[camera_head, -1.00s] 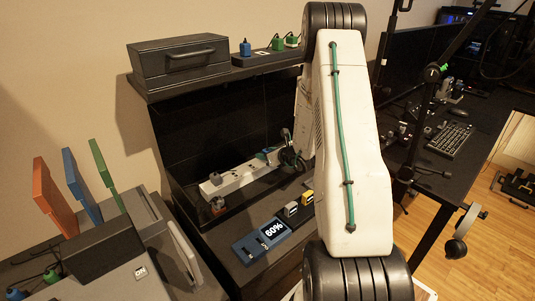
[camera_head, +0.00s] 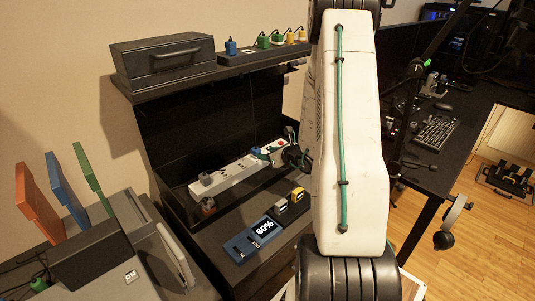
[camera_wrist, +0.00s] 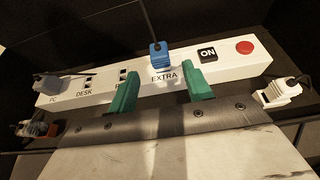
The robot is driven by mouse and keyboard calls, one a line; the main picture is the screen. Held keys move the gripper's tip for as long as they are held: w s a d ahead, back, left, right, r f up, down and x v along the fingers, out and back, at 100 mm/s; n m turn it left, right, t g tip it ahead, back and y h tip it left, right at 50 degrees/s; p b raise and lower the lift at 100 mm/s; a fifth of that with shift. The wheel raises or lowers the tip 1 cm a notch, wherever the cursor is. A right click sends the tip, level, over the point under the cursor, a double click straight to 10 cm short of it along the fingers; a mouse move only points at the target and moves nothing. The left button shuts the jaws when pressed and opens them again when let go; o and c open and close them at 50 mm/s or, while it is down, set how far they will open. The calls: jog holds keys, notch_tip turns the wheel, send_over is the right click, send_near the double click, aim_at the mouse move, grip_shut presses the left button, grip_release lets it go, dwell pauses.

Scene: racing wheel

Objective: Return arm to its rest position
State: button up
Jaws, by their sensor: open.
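In the wrist view, my gripper (camera_wrist: 160,76) has two green fingers spread apart with nothing held between them. Past the fingertips, a white power strip (camera_wrist: 215,72) has a blue plug (camera_wrist: 161,55) seated in the socket marked EXTRA. The label ON and a round red button show at its right end, and a grey plug (camera_wrist: 52,84) is at the PC end. In the head view, my gripper (camera_head: 293,155) is close to the strip (camera_head: 232,178), partly hidden behind my white arm.
A black shelf with a dark box (camera_head: 163,60) and several plugs stands above the strip. A blue charger reading 60% (camera_head: 258,232) lies in front. A rack of coloured panels (camera_head: 67,190) is at left. A desk with a keyboard (camera_head: 436,132) is at right.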

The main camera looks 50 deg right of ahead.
dwell(0.3)
jog(key=a+n+y, duration=0.2)
jog(key=a, duration=0.1)
jog(key=a+n+y, duration=0.1)
jog(key=shift+s+a, duration=0.35)
jog(key=s+a+r+n+g+y, duration=0.4)
jog(key=a+r+n, duration=0.2)
jog(key=a+n, duration=0.3)
jog(key=s+a+r+n+g+y, duration=0.4)
jog(key=a+r+n, duration=0.25)
jog(key=a, duration=0.55)
jog(key=s+a+r+n+g+h, duration=0.2)
jog(key=s+a+r+n+h, duration=0.2)
jog(key=s+n, duration=0.5)
jog(key=s+a+r+n+g+h, duration=0.2)
jog(key=s+a+r+n+h, duration=0.2)
jog(key=s+r+n+h, duration=0.2)
jog(key=shift+s+r+n, duration=1.35)
jog(key=shift+s+n, duration=0.2)
jog(key=shift+s, duration=0.65)
